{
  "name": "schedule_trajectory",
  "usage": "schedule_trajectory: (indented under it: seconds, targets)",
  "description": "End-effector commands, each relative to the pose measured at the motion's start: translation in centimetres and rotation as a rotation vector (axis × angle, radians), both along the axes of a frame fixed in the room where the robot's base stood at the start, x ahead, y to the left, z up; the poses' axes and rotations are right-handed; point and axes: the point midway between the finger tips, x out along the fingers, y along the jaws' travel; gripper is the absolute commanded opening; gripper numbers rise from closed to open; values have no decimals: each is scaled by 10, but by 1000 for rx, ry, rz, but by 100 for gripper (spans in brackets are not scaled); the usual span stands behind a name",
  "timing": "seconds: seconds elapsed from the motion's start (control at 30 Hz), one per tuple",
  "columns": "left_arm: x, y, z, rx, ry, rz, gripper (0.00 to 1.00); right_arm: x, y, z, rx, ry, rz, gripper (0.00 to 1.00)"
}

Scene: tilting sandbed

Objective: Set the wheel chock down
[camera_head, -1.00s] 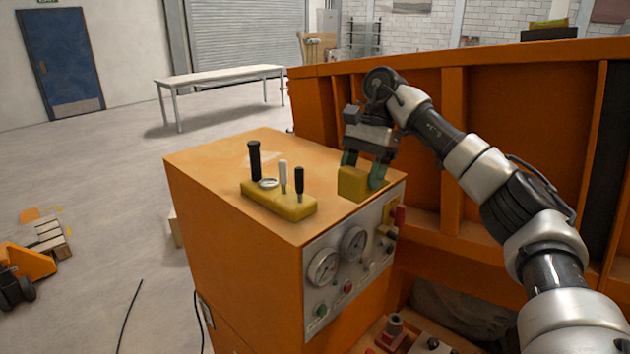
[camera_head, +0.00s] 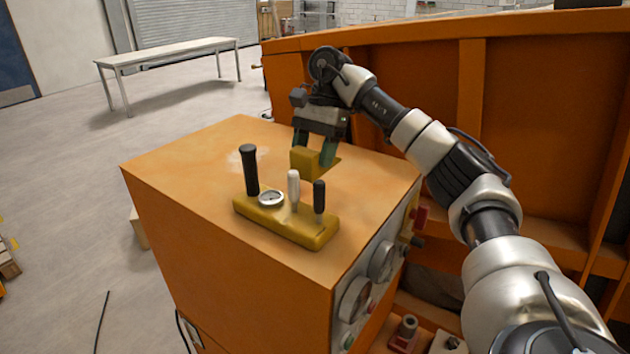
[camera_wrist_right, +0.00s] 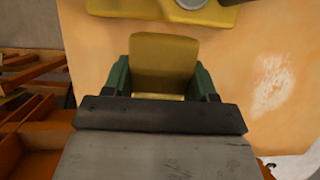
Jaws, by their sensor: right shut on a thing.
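The yellow wheel chock (camera_head: 306,162) is in my right gripper (camera_head: 315,155), over the orange cabinet top just behind the lever block. The gripper's green fingers are shut on its sides. In the right wrist view the chock (camera_wrist_right: 163,62) sits between the two green fingers (camera_wrist_right: 163,80). I cannot tell whether its underside touches the cabinet top. The orange cabinet (camera_head: 200,165) has a broad flat top. My left gripper is not in view.
A yellow lever block (camera_head: 285,222) with black and white handles and a small gauge stands close in front of the chock. Gauges and knobs (camera_head: 382,262) line the cabinet's right face. An orange ribbed wall (camera_head: 420,80) rises behind. The cabinet top's left part is clear.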

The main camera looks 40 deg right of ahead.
Motion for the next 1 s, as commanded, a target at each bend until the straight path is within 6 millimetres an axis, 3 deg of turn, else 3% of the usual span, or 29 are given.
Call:
schedule_trajectory:
  seconds: [0.1, 0.2, 0.57, 0.87, 0.9, 1.0]
  targets:
    - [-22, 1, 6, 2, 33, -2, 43, -1, 0, -16, -1, 2, 1, 26]
    - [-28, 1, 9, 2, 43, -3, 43, 0, 0, -24, 0, 0, -1, 26]
    - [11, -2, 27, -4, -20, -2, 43, 0, 0, -62, 0, -2, 0, 26]
    - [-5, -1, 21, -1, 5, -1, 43, 0, 0, -66, 0, -2, 0, 26]
    - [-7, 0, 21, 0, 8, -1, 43, 0, 0, -66, -1, -1, 0, 60]
    - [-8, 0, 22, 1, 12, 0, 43, 0, 0, -66, -1, -1, 0, 76]
